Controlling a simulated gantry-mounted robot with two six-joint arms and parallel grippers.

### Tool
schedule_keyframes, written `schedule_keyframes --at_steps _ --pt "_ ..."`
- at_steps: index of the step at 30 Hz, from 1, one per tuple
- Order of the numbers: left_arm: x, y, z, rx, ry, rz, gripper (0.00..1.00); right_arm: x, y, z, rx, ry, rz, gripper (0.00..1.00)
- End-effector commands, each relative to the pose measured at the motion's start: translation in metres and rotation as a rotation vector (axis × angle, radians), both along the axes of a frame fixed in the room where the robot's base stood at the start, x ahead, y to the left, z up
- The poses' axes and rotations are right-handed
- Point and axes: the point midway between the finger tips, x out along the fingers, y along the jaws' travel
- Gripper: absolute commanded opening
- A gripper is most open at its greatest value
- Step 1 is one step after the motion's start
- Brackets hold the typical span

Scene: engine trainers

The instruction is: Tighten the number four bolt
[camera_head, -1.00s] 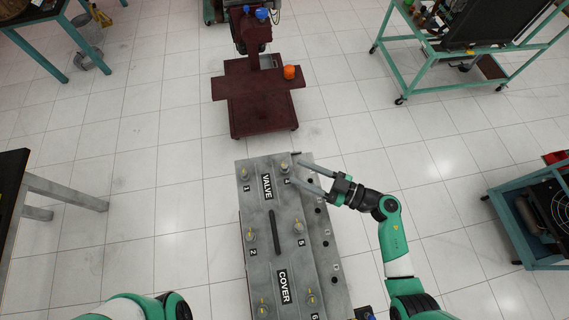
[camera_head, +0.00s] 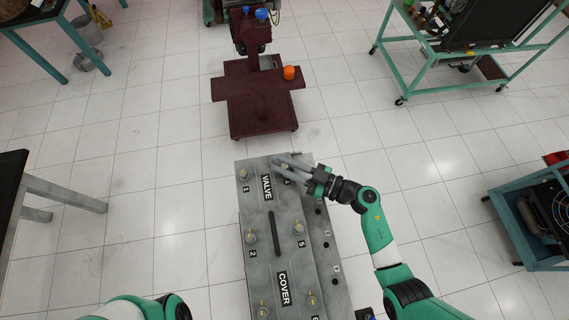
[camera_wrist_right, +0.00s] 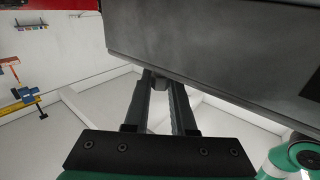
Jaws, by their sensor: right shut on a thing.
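The grey valve cover (camera_head: 258,215) carries yellow-marked bolts with printed numbers. The number four bolt is at its far right corner, beside the label 4, and is mostly hidden by my fingers. My right gripper (camera_head: 280,165) reaches in from the right, low over that corner, and is shut on the number four bolt. The right wrist view shows the two fingers (camera_wrist_right: 160,95) drawn in toward a small grey piece (camera_wrist_right: 160,83) beside the cover's grey side. My left arm shows only at the bottom left; its gripper is out of view.
Bolt 1 (camera_head: 243,174), bolt 2 (camera_head: 250,238) and bolt 5 (camera_head: 298,228) stand on the cover, with a dark raised handle (camera_head: 272,228) in the middle. A dark red stand (camera_head: 262,110) is beyond it.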

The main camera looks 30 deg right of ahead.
Motion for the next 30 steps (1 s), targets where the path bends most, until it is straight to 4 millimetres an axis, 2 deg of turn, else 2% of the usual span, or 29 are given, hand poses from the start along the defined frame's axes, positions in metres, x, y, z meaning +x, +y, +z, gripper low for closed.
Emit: schedule_keyframes --at_steps 6,12,14,21,30 --pt "0.000 0.000 0.003 0.000 0.000 0.000 0.54 0.000 0.001 0.002 0.001 0.000 -0.009 0.00" --pt "0.000 0.000 0.030 0.000 0.000 0.000 0.54 -0.001 0.003 0.007 0.004 -0.001 -0.141 0.00" --pt "0.000 0.000 0.033 0.000 -0.001 0.000 0.54 -0.001 0.004 0.006 0.003 -0.003 -0.201 0.00" --pt "0.000 0.000 0.024 0.000 0.000 0.000 0.54 0.000 0.002 0.001 0.003 -0.009 -0.380 0.00" --pt "0.000 0.000 0.024 0.000 0.000 0.000 0.54 0.000 0.000 0.001 0.000 -0.002 -0.413 0.00"
